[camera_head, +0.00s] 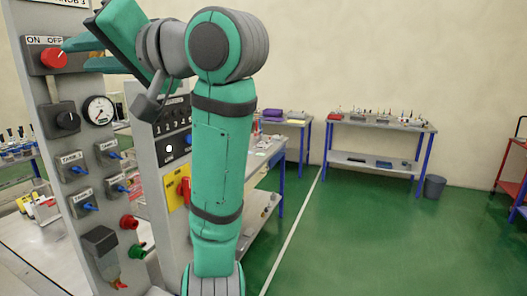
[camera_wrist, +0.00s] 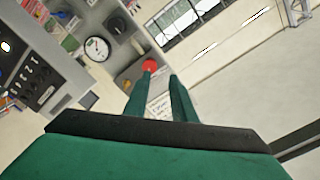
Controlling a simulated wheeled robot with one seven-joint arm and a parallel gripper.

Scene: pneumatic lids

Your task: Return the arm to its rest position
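My green arm rises through the middle of the head view and bends left toward a grey control panel (camera_head: 75,130). My gripper (camera_head: 76,55) is beside the red ON/OFF knob (camera_head: 54,58) at the panel's top. In the wrist view, the two green fingers of my gripper (camera_wrist: 161,76) stand apart with nothing between them. The red knob (camera_wrist: 150,66) shows just beyond the left fingertip. Whether the finger touches it cannot be told.
The panel carries a gauge (camera_head: 98,110), a black knob (camera_head: 67,121) and several blue-levered valves. A second grey panel (camera_head: 150,160) stands close behind my arm. Green floor (camera_head: 350,240) is clear at right.

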